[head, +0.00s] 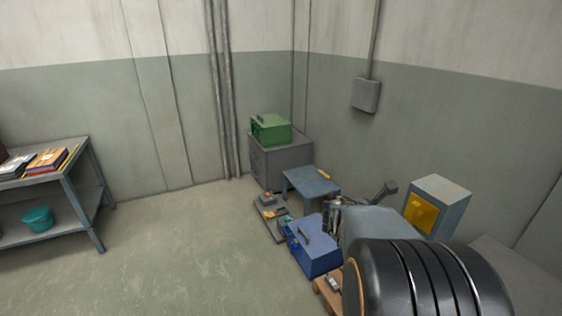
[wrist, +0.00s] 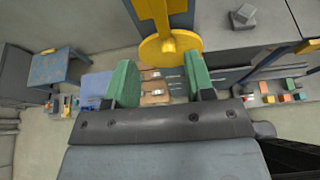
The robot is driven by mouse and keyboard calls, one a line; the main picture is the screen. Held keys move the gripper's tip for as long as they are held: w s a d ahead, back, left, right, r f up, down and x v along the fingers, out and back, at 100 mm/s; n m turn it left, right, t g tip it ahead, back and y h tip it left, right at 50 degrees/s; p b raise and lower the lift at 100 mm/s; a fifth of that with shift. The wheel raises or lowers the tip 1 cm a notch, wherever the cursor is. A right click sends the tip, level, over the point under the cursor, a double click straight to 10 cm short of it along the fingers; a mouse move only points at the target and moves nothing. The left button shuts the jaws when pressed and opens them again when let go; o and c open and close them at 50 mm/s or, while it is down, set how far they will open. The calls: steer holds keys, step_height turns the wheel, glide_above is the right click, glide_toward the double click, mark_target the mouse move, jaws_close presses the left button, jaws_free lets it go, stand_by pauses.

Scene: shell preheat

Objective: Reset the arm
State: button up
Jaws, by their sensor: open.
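My gripper (wrist: 160,70) shows in the wrist view with its two green fingers standing well apart. No object is held between the fingers. A round yellow part (wrist: 163,47) lies beyond the gap at the top of the wrist view; I cannot tell how far it is from the fingertips. In the head view, the gripper cannot be made out clearly among the grey shapes behind the large black ribbed cylinder (head: 440,280).
A blue toolbox (head: 314,256) stands on the floor near a blue stool (head: 312,182). A green box (head: 271,130) sits on a grey cabinet (head: 275,163). A yellow-fronted box (head: 443,190) stands right. A shelf (head: 65,190) stands left. The floor at left centre is clear.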

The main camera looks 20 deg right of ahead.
steer(key=s+a+f+m+y+p, duration=0.1)
steer(key=a+f+m+y, duration=0.2)
steer(key=a+m, duration=0.35)
steer(key=s+a+f+m+y, duration=0.1)
steer(key=a+f+m+y, duration=0.3)
steer(key=m, duration=0.4)
steer(key=a+r+m+t+y+p, duration=0.1)
steer(key=a+r+y, duration=0.2)
steer(key=a, duration=0.7)
steer(key=a+r+m+t+y+p, duration=0.2)
steer(key=a+r+y, duration=0.1)
steer(key=a, duration=0.8)
steer(key=shift+w+a+r+t+y, duration=0.15)
steer(key=shift+w+r+t+y, duration=0.2)
steer(key=shift+w, duration=0.1)
steer(key=shift+c, duration=0.6)
